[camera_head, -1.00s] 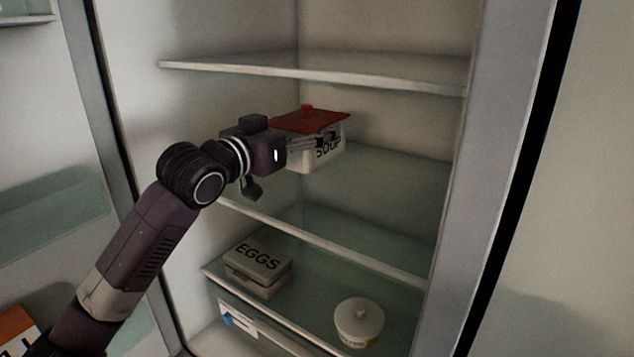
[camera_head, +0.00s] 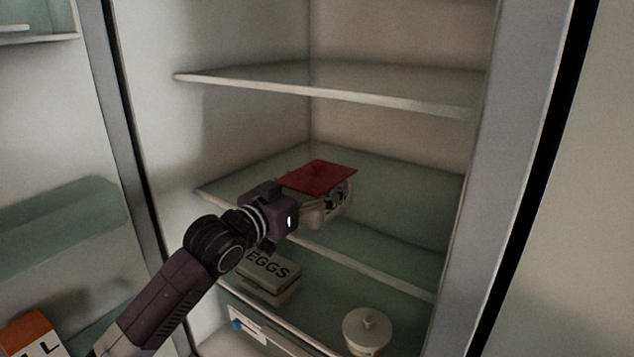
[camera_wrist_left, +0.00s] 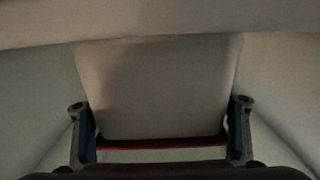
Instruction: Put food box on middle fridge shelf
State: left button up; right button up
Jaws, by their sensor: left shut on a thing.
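The food box (camera_head: 316,178) is pale with a red lid and dark lettering partly hidden by the fingers. My left gripper (camera_head: 328,208) is shut on it, reaching in from the left. The box is level with the middle fridge shelf (camera_head: 400,238), near its front edge; I cannot tell whether it touches the glass. In the left wrist view the red lid (camera_wrist_left: 160,143) shows as a thin strip between the two fingers (camera_wrist_left: 161,125). My right gripper is not in view.
An upper shelf (camera_head: 340,92) spans above the box. On the lower shelf are an EGGS box (camera_head: 268,268), below my gripper, and a round lidded pot (camera_head: 367,328). The open door (camera_head: 60,220) is at left, with an orange and white box (camera_head: 30,335). The middle shelf's right side is clear.

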aim_at(296, 195)
pick_arm(q)
jog(key=o, duration=1.7)
jog(key=shift+c, duration=0.2)
jog(key=b+v, duration=0.3)
jog(key=v, duration=0.9)
